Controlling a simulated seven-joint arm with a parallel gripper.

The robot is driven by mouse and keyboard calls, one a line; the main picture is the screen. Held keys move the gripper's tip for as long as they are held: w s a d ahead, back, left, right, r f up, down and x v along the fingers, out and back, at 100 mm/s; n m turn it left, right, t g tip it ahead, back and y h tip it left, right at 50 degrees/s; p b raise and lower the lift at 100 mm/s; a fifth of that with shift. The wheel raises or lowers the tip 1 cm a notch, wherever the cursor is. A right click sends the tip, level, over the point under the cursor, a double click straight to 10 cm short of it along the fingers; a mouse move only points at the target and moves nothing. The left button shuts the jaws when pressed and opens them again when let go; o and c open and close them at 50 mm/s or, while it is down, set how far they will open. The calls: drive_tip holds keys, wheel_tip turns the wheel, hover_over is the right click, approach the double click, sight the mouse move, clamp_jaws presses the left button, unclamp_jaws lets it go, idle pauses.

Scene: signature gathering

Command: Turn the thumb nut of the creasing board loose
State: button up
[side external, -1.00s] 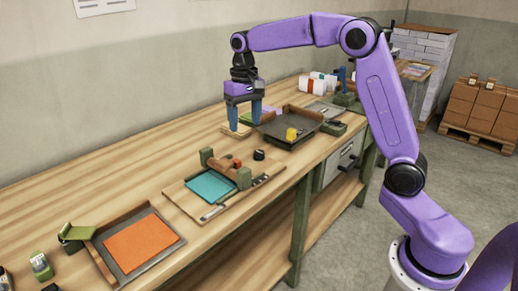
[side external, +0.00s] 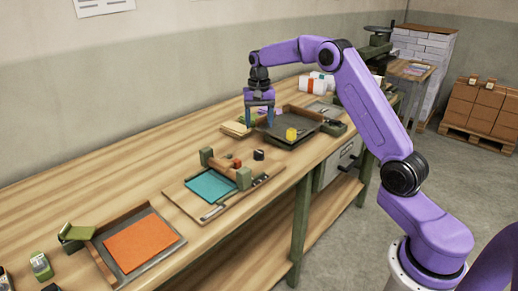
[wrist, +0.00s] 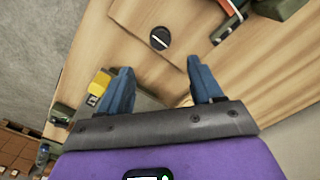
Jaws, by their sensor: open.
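The creasing board (side external: 178,190) lies mid-bench in the side view, with a teal sheet (side external: 210,186) on it and a brown bar between two green posts (side external: 243,178). A small red piece (side external: 237,163) beside the bar may be the thumb nut; it is too small to be sure. My gripper (side external: 258,122) is open and empty, above the bench by the dark tray, apart from and beyond the board. In the wrist view its blue fingers (wrist: 159,70) are spread, and part of the board's green post (wrist: 275,8) shows at the top right.
The dark tray (side external: 300,136) and a yellow piece (side external: 291,134) are near my gripper. An orange sheet (side external: 138,242) lies in a nearer tray.

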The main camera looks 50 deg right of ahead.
sight(259, 152)
wheel_tip(259, 152, down, 11)
drive_tip(key=shift+r, duration=0.1)
idle(0.3)
drive_tip(key=c, duration=1.1)
